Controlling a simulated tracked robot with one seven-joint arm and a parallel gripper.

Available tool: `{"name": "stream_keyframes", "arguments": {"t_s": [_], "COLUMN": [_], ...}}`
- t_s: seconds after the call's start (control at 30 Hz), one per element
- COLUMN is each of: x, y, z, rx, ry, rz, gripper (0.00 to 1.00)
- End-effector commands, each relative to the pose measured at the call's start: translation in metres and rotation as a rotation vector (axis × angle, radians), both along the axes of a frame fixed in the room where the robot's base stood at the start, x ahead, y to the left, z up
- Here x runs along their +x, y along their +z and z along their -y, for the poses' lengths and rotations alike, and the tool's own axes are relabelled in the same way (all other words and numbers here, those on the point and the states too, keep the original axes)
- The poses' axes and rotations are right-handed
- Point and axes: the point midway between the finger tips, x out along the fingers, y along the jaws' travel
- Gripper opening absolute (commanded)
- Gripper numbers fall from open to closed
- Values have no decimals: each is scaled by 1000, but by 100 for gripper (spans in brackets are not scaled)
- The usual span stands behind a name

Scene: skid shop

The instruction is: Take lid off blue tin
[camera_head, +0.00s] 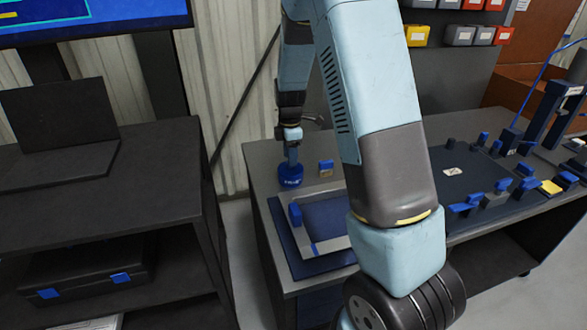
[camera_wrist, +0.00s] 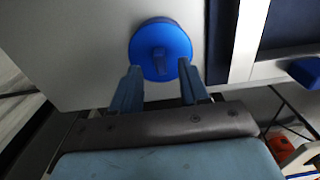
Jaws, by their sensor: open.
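The blue tin (camera_head: 290,182) stands near the left edge of the grey workbench in the head view. Its round blue lid (camera_wrist: 147,38) shows from above in the wrist view, with a raised grip (camera_wrist: 159,62) across its middle. My gripper (camera_wrist: 160,84) is open, with one finger on each side of the lid's near part. No contact between fingers and lid is clear. In the head view my gripper (camera_head: 292,158) is directly over the tin, pointing down. The tin's body is hidden under the lid in the wrist view.
A grey frame tray with a blue inside (camera_head: 335,246) lies right of the tin. A small blue-topped block (camera_head: 326,168) is behind it. A dark plate with several blue clamps (camera_head: 470,185) fills the bench's right. A dark shelf unit (camera_head: 130,185) stands left across a gap.

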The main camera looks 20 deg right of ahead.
Motion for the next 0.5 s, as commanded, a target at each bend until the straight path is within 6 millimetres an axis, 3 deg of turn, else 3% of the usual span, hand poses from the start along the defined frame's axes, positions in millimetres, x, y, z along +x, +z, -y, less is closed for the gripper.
{"name": "stream_keyframes", "arguments": {"t_s": [0.17,0.4,0.5], "x": [0,0,0], "y": [-22,-23,-23], "z": [1,1,1], "rx": [0,0,0], "ry": [-1,-1,-1], "rz": [-2,1,1], "gripper": [45,45,35]}}
